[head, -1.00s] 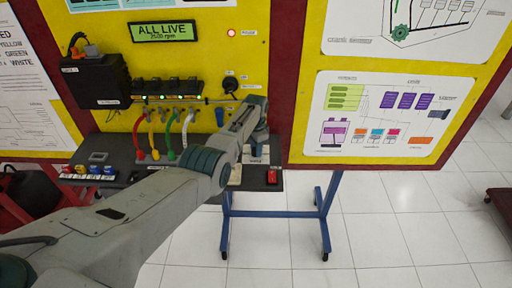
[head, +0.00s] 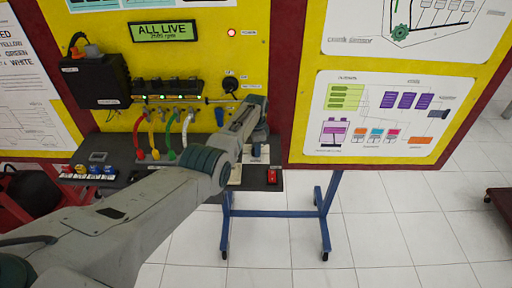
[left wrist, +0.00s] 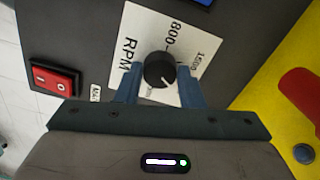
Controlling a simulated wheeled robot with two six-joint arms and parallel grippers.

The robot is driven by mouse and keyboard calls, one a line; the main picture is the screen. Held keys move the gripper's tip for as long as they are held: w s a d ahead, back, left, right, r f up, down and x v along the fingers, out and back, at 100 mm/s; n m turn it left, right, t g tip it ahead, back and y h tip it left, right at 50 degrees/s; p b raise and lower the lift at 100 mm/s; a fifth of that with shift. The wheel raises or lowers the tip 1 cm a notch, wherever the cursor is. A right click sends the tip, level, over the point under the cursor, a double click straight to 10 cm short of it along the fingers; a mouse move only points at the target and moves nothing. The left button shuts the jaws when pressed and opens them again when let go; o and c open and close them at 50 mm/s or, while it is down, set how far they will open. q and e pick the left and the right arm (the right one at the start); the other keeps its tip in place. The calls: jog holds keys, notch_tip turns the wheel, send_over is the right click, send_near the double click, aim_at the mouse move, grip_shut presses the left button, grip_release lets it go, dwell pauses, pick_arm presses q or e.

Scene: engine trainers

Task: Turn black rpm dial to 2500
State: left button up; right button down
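The black RPM dial (left wrist: 159,70) sits on a white card (left wrist: 130,42) marked RPM, with printed numbers including 800 and 1500. Its white pointer is towards the lower right in the left wrist view. My left gripper (left wrist: 159,75) has one blue finger on each side of the dial, very close to it; I cannot tell whether they touch it. In the head view my left gripper (head: 250,125) is over the right end of the grey shelf and hides the dial. The green display (head: 163,31) reads ALL LIVE above an rpm figure too small to read surely. My right gripper is not in view.
A red rocker switch (left wrist: 54,77) is beside the card; it also shows in the head view (head: 271,177). Coloured cables (head: 170,140) hang behind my arm. A black box (head: 97,78) is on the yellow panel.

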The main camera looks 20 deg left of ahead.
pick_arm(q)
jog(key=o, duration=0.3)
jog(key=shift+o, duration=0.2)
jog(key=shift+r, duration=0.1)
jog(key=shift+r, duration=0.3)
notch_tip(320, 180, up, 10)
jog(key=b, duration=0.1)
jog(key=shift+b, duration=0.3)
